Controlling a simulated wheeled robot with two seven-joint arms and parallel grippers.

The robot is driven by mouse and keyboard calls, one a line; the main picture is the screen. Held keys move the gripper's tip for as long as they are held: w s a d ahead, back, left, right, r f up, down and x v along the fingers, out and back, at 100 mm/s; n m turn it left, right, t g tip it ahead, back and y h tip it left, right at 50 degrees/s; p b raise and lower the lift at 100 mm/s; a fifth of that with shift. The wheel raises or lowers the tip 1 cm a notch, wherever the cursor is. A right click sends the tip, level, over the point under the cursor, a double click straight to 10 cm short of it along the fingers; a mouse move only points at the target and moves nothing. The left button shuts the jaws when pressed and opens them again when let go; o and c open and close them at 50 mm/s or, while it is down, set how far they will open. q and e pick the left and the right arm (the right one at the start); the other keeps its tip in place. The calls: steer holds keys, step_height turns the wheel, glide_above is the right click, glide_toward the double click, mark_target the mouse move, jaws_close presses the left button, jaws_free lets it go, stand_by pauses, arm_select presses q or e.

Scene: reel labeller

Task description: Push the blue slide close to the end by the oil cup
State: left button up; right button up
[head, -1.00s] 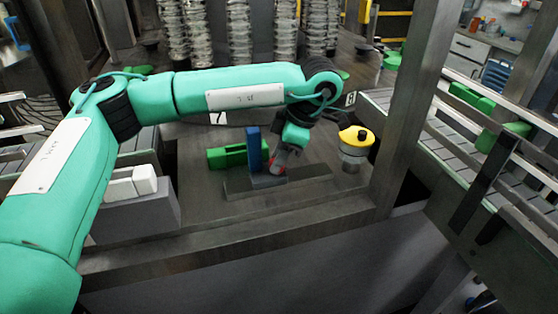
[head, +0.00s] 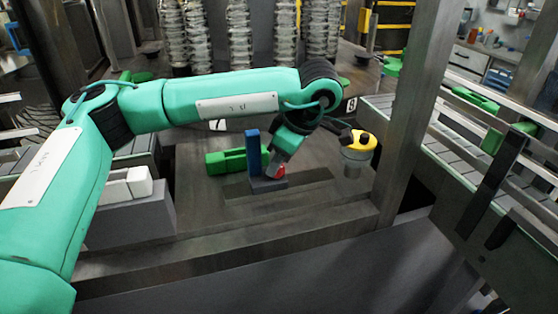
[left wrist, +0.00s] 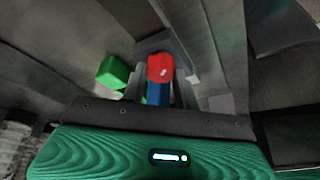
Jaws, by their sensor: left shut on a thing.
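The blue slide (head: 253,152) stands as an upright blue post on a grey base in a dark track on the machine bed. My left gripper (head: 280,171) is low at the right side of the post, shut at the slide. A red part shows at its tips; I cannot tell whether it belongs to the gripper or the slide. In the left wrist view the red part (left wrist: 160,68) hides some of the blue slide (left wrist: 155,94). The yellow-topped oil cup (head: 357,158) stands to the right, apart from the slide. My right gripper is not seen.
A green block (head: 226,162) sits just left of the slide. White blocks (head: 126,187) lie on a grey box at the left. A metal post (head: 413,110) stands right of the oil cup. The track between slide and cup looks clear.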

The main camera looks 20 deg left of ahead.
arm_select(q)
steer(key=o, duration=1)
steer(key=v, duration=1.4)
steer(key=shift+a, duration=0.1)
